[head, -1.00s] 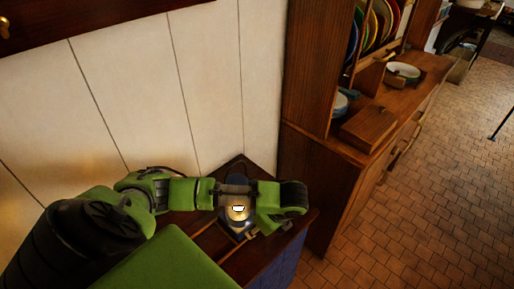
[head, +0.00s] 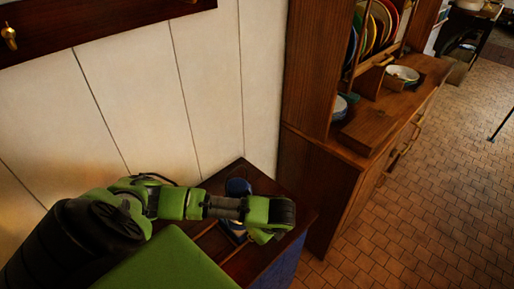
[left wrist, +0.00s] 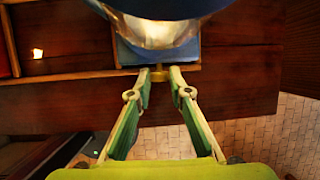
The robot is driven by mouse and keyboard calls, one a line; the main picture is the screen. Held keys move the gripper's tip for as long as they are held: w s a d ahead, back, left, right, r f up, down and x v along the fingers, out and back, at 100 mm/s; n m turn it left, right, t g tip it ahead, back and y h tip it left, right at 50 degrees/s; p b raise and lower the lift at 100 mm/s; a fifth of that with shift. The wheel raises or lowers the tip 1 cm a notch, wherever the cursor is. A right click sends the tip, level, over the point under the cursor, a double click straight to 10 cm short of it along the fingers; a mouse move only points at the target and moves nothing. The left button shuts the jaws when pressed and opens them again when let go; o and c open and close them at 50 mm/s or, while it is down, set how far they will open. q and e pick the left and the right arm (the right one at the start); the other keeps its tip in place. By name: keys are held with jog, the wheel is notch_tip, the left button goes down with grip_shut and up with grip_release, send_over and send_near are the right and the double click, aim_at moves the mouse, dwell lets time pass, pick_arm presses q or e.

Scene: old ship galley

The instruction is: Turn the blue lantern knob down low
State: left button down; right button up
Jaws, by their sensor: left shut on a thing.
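The blue lantern stands on a dark wooden counter. In the head view its blue top (head: 238,187) shows above my left arm and part of its blue base (head: 234,236) below; the arm hides its glass. In the left wrist view the pale, warm-toned glass (left wrist: 158,32) is at the top, with the blue base (left wrist: 128,53) under it. A small brass knob (left wrist: 158,74) sticks out of the base. My left gripper (left wrist: 160,77) is shut on this knob, one fingertip on each side. My right gripper is not in view.
Low wooden rails (left wrist: 82,78) surround the lantern's base. A panelled wall (head: 130,90) rises behind the counter (head: 262,258). A wooden dresser (head: 325,185) with plates and bowls stands to the right. The tiled floor (head: 390,240) beyond is mostly open.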

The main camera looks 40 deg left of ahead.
pick_arm(q)
jog(key=t, duration=0.1)
jog(key=s+t+p, duration=0.1)
jog(key=shift+a+t, duration=0.1)
jog(key=shift+t, duration=0.2)
jog(key=shift+w+f+n+t, duration=0.1)
jog(key=shift+n+t, duration=0.3)
jog(key=shift+t, duration=0.3)
jog(key=c, duration=1.8)
grip_release()
jog(key=shift+c, duration=0.2)
jog(key=v, duration=1.2)
